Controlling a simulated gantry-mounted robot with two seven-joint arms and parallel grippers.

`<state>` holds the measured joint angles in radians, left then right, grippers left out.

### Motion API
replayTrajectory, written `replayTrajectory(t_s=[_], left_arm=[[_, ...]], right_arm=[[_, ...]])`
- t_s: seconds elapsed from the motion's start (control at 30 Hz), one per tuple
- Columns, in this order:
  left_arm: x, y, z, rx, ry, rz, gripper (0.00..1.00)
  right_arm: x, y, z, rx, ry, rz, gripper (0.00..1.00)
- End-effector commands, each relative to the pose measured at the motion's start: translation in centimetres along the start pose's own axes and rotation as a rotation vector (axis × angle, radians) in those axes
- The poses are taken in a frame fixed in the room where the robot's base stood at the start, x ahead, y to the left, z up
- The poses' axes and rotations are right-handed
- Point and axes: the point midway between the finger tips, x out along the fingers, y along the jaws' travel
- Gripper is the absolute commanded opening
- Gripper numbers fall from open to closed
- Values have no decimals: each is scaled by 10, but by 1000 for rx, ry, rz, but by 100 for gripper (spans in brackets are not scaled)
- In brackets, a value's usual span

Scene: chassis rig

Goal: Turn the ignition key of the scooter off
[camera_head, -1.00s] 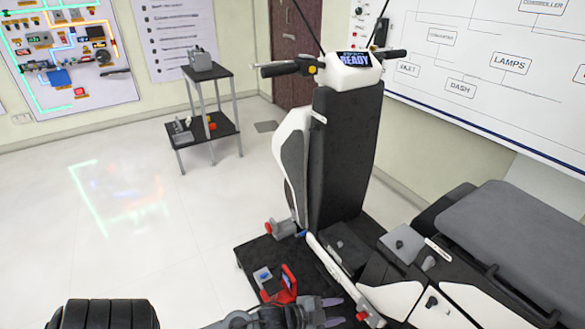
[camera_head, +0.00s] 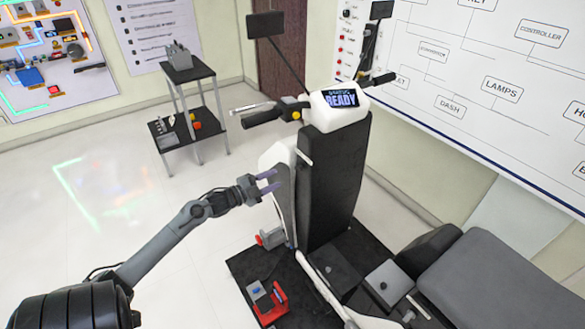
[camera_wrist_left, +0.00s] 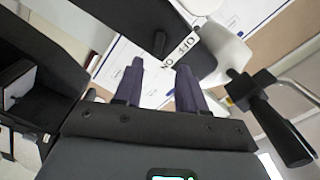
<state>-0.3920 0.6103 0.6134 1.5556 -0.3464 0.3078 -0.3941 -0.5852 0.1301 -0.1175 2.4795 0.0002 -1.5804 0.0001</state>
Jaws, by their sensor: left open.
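The scooter (camera_head: 335,190) stands at the centre-right of the head view, its dash display (camera_head: 341,98) reading READY. In the left wrist view a small dark knob, apparently the ignition key (camera_wrist_left: 159,43), sticks out of the dark front panel. A white OFF/ON label (camera_wrist_left: 182,46) is beside it. My left gripper (camera_head: 274,181) is open and empty at the left side of the front column. In the left wrist view its two purple fingers (camera_wrist_left: 159,75) are spread, with the key beyond their tips and apart from them. My right gripper is out of view.
The handlebar grip (camera_head: 262,118) and mirror (camera_head: 265,25) stick out above the left gripper. A red-and-grey device (camera_head: 268,300) sits on the black platform (camera_head: 240,268). A shelf stand (camera_head: 188,75) is at the back. The floor left of the scooter is clear.

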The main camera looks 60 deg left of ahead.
Motion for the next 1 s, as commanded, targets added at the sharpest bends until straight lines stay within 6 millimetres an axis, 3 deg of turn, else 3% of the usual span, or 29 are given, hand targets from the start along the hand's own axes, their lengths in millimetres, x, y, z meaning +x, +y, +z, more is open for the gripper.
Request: replayTrajectory(t_s=[0.3, 0.5, 0.7, 1.0], left_arm=[[52, 0, 0, -1, 1, -2, 40], [75, 0, 0, -1, 0, -1, 40], [87, 1, 0, 0, 0, 1, 40], [90, 1, 0, 0, 0, 1, 40]], right_arm=[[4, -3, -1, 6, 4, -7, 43], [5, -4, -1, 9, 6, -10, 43], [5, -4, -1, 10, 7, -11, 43], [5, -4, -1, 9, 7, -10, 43]])
